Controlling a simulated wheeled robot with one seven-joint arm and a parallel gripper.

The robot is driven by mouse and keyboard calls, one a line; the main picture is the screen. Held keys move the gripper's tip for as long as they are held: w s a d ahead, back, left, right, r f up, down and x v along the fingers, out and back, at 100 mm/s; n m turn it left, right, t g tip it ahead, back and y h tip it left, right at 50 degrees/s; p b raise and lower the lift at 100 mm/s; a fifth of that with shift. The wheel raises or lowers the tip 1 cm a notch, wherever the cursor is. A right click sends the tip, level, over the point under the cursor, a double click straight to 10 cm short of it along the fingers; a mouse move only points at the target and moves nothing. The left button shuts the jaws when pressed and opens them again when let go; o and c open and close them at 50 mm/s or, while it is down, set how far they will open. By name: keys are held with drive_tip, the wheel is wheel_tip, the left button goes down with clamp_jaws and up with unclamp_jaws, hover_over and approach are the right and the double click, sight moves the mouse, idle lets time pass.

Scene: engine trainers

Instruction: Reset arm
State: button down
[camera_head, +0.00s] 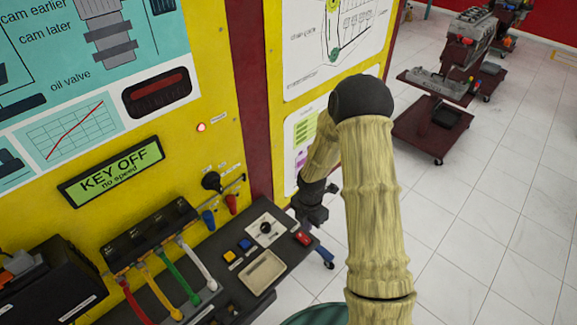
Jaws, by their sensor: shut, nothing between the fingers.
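My arm rises from the bottom right and bends at a black elbow. My dark gripper (308,212) is at the end of the forearm, small and partly merged with the dark background, and it looks shut with nothing held. It is just right of and above the right end of the trainer's dark shelf (236,292), near a red object (303,239). I cannot tell whether it touches the shelf.
The yellow trainer panel (215,130) stands at left, with a "KEY OFF" display (111,170) and colored cables. On the shelf are a white knob plate (265,228), small blocks and a beige tray (263,272). Wheeled engine carts (433,125) stand at back right; tiled floor (480,240) is clear.

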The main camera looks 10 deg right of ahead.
drive_tip(key=s+r+m+t+b, duration=0.1)
drive_tip(key=s+r+m+b, duration=0.1)
drive_tip(key=s+r+m, duration=0.5)
drive_tip(key=s+r+m+t+b, duration=0.1)
drive_tip(key=s+r+m+b, duration=0.2)
drive_tip(key=m, duration=1.5)
drive_tip(key=s+r, duration=0.4)
drive_tip(key=r, duration=0.2)
drive_tip(key=shift+s+r+t, duration=0.2)
drive_tip(key=shift+r+t, duration=0.1)
